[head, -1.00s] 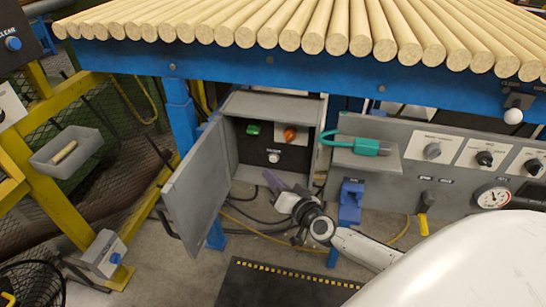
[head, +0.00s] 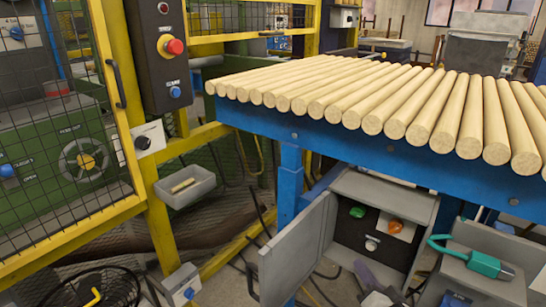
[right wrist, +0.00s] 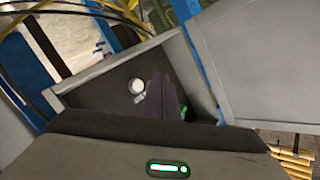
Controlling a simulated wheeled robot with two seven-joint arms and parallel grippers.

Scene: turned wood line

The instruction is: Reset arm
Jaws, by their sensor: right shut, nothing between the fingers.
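My right gripper (head: 362,270) shows at the bottom edge of the head view, with purple-grey fingers shut and empty. It is just in front of the open grey control box (head: 428,215), below its white button (head: 371,245). In the right wrist view the shut fingers (right wrist: 164,92) point toward the box's dark panel, and they partly cover a green button (right wrist: 184,114). The white button (right wrist: 137,86) shows beside them. Most of my right arm is out of the head view. My left gripper is not in view.
The box's door (head: 293,255) hangs open to the left of my right gripper. A blue table frame (head: 400,155) with wooden rods (head: 330,98) is above. A green padlock-like device (head: 480,262) lies on a grey shelf at right. A yellow fence (head: 150,190) stands left.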

